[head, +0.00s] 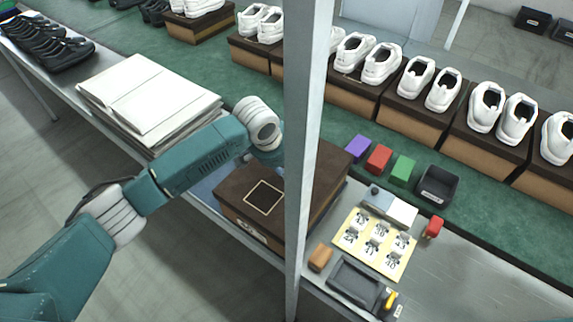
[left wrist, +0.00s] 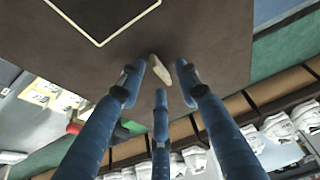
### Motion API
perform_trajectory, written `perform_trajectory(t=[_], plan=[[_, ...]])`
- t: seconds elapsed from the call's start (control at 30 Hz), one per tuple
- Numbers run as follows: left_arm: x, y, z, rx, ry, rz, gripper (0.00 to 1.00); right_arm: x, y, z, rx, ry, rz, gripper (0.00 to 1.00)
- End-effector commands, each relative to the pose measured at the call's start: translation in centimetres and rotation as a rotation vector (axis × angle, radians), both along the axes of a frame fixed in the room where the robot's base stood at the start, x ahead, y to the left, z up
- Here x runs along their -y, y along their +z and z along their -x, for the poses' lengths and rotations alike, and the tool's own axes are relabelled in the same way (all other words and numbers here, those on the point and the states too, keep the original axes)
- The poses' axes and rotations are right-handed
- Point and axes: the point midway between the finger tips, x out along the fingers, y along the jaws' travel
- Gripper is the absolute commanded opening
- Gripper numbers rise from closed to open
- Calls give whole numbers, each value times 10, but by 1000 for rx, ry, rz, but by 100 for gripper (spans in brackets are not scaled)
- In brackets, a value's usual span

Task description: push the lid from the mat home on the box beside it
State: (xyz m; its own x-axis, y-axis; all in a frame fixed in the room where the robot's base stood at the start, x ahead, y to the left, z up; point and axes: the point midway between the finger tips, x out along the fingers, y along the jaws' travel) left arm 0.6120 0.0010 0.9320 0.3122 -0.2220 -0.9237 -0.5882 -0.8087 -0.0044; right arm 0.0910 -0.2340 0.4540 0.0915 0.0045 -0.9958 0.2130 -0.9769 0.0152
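The brown lid (head: 238,189) with a pale square outline lies over the brown box (head: 250,230) in the head view. A grey post hides part of both, so I cannot tell whether the lid is fully seated. A strip of the blue mat (head: 207,180) shows left of the box, under my left arm. In the left wrist view the lid (left wrist: 200,35) fills the top, and the three fingers of my left gripper (left wrist: 161,80) point at it. My right gripper is out of view.
The upright grey post (head: 301,120) stands in front of the box. A paper stack (head: 150,95) lies left on the table. Right are a card with several pieces (head: 375,243), a dark tray (head: 355,281) and coloured blocks (head: 378,158). White shoes on boxes line the green belt behind.

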Motion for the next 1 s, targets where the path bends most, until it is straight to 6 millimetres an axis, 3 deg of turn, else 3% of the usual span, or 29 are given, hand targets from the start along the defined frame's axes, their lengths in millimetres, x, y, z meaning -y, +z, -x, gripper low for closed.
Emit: perform_trajectory(t=[0.17, 0.5, 0.7, 1.0], plan=[[-2, 11, 3, 1, 0, 2, 33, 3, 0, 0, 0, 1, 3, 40], [-18, 76, 25, 3, -1, 0, 33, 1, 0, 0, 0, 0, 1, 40], [-25, 102, 34, 2, 0, 1, 33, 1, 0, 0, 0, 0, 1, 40], [-27, 111, 38, 0, 0, 0, 33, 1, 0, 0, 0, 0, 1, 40]])
